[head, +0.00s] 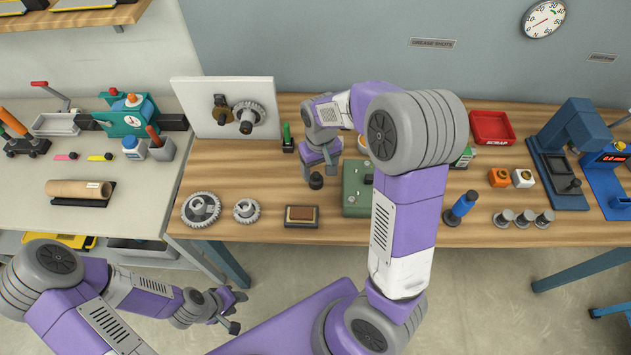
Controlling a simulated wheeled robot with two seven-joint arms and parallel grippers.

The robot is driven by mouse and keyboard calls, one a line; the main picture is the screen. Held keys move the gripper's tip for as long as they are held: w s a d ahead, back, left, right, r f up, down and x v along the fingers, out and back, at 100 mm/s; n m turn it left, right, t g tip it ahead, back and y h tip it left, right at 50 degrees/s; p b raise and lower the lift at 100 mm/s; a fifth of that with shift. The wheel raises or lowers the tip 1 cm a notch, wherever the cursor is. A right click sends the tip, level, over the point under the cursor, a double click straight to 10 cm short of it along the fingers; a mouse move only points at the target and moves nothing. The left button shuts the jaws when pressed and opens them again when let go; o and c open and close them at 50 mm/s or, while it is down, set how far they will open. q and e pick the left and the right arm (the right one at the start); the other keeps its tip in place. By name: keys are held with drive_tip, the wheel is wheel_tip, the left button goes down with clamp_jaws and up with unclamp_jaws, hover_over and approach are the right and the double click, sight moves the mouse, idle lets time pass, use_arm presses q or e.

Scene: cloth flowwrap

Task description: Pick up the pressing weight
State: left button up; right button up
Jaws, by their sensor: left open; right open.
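A small dark round-topped piece (316,181), which looks like the pressing weight, stands on the wooden table (270,170) left of a green box. My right gripper (319,170) is over it, pointing down, open, with its fingertips close to the piece. I cannot tell whether they touch it. My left gripper (237,311) is open and empty, low in front of the table's front edge, well away from the piece.
A green box (353,192) stands just right of the piece, partly behind my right arm. A brown block on a dark tray (287,222) and metal gears (201,209) lie to the left. A blue-handled tool (461,206) and a red scrap bin (491,127) are right.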

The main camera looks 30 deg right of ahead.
sight(316, 175)
drive_tip(key=f, duration=0.2)
drive_tip(key=f+b, duration=0.1)
drive_tip(key=f, duration=0.2)
drive_tip(key=shift+w+a+f+b, duration=0.3)
drive_tip(key=shift+w, duration=0.05)
drive_tip(key=shift+r, duration=0.1)
clamp_jaws()
